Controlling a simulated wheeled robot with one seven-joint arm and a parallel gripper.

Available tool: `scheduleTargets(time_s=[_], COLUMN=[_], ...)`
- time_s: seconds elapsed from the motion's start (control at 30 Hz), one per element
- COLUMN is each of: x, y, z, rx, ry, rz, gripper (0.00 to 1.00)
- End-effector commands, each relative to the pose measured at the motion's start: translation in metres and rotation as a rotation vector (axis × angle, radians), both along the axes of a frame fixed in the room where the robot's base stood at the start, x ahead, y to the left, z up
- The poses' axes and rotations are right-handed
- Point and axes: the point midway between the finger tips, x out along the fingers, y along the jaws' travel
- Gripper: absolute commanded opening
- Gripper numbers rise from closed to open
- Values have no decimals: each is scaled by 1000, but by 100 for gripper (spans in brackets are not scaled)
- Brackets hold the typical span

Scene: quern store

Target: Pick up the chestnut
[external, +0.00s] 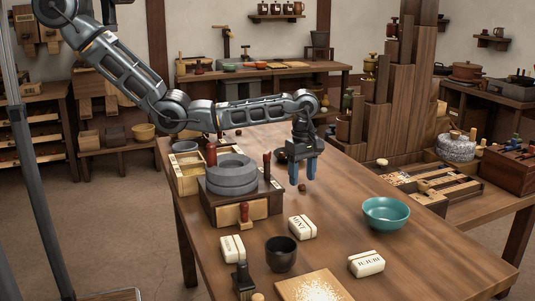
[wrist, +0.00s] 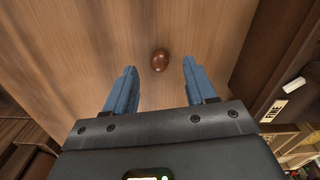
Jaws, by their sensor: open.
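The chestnut (wrist: 160,61) is small, brown and glossy. In the wrist view it lies on the bare wooden table, just beyond my fingertips and roughly midway between them. In the external view the chestnut (external: 302,188) shows as a small dark spot on the table below my gripper. My gripper (external: 303,182) points down above the table with its two blue fingers apart. In the wrist view my gripper (wrist: 160,75) is open with nothing between its fingers.
A stone quern (external: 231,175) on a wooden box stands left of my gripper. A dark bowl (external: 281,254), a teal bowl (external: 386,213) and white labelled packets (external: 302,227) stand nearer the camera. Stepped wooden posts (external: 400,90) rise behind on the right. The table around the chestnut is clear.

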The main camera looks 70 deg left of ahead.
Motion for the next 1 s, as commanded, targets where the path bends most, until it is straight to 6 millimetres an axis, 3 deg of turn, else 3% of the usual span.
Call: scheduleTargets(time_s=[0.13,0.43,1.0], x=[0,0,0], y=[0,0,0], z=[-17,-21,-21], rx=[1,0,0], ry=[0,-1,-1], rz=[1,1,1], gripper=[56,56,1])
